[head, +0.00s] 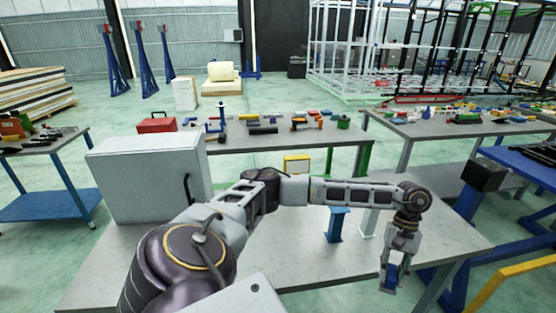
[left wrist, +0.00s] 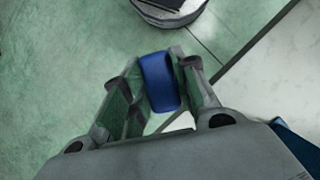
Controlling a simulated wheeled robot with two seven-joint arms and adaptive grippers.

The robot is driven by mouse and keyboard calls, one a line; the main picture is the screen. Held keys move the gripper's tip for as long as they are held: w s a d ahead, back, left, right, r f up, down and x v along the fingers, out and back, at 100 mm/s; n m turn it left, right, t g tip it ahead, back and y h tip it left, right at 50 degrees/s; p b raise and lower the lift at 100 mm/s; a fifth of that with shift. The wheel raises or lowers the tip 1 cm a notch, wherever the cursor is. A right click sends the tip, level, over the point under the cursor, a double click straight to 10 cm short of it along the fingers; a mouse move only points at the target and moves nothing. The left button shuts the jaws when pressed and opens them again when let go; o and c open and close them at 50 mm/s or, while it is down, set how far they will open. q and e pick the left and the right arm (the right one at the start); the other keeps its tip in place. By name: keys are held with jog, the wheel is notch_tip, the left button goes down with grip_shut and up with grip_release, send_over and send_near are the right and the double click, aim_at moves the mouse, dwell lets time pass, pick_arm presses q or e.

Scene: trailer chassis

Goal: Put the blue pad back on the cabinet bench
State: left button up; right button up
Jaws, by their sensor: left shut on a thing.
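My left gripper (head: 391,283) is shut on the blue pad (head: 390,276) and holds it at the right end of the cabinet bench (head: 290,256). In the left wrist view, the blue pad (left wrist: 160,82) sits between the two fingers of the left gripper (left wrist: 162,85), with green floor under and around it. The pale bench top (left wrist: 280,75) lies to the right there. The grey-white cabinet (head: 145,175) stands on the bench's left part. My right gripper is not in view.
A blue post on a foot (head: 338,224) stands on the bench left of the gripper. A blue frame (head: 500,213) and a yellow bar (head: 515,278) are at the right. A tool table (head: 285,137) is behind. The bench's front middle is clear.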

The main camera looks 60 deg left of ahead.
aim_at(390, 287)
pick_arm(q)
jog(key=f+m, duration=0.1)
jog(key=s+d+f+m+y, duration=0.1)
jog(key=m, duration=0.1)
jog(key=f+m, duration=0.1)
jog(key=f, duration=0.1)
jog(key=shift+s+d+m+g+y, duration=0.15)
jog(key=shift+d+m+g+y, duration=0.15)
jog(key=shift+g, duration=0.1)
jog(key=f+m, duration=0.1)
jog(key=s+f+m+y, duration=0.1)
jog(key=shift+a+f+m, duration=0.15)
jog(key=shift+f+m, duration=0.15)
jog(key=shift+m, duration=0.1)
